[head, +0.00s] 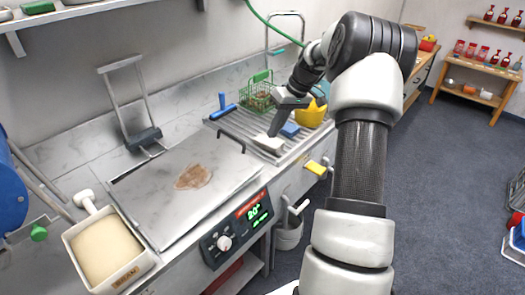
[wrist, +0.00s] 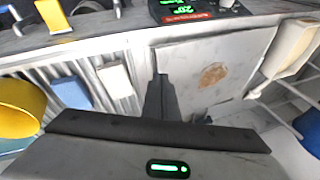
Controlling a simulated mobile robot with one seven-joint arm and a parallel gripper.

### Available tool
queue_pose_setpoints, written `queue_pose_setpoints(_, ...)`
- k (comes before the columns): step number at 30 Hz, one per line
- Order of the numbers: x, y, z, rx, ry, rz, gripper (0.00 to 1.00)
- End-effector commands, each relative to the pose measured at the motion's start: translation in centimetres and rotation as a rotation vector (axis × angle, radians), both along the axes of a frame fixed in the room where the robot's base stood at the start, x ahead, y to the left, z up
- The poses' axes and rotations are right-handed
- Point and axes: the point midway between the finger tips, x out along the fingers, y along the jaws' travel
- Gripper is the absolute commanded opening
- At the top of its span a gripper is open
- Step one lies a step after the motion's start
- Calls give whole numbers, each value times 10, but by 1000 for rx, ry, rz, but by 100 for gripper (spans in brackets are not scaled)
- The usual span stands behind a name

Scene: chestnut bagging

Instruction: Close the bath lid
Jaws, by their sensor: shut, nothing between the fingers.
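The bath lid (head: 215,172) is a flat grey metal plate with a brown stain, left of centre on the counter in the head view. It lies flat or nearly flat over the bath; a dark line shows along its left edge. It also shows in the wrist view (wrist: 190,50), right of centre. A control panel (head: 238,228) with a lit green readout and a white knob is on the front below it. My gripper (head: 274,132) is shut and empty, above the ribbed drainboard to the right of the lid. In the wrist view its fingers (wrist: 160,95) appear over the lid's near side.
On the drainboard are a white block (head: 268,143), a blue block (head: 290,130), a yellow bowl (head: 311,113) and a green basket (head: 260,92). A metal frame (head: 112,95) stands behind the lid. A cream-filled tray (head: 72,240) is at the left.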

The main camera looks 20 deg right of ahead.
Motion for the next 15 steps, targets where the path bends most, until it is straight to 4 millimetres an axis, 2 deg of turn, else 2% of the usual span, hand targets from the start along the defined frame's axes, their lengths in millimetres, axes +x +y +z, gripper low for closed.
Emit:
queue_pose_setpoints(1, -7, 13, 13, -71, -20, 37, 0)
queue_pose_setpoints(8, -24, 47, 28, -288, -107, 173, 0)
queue_pose_setpoints(11, -25, 51, 25, -311, -118, 191, 0)
queue_pose_setpoints(15, -21, 53, 9, -309, -117, 192, 0)
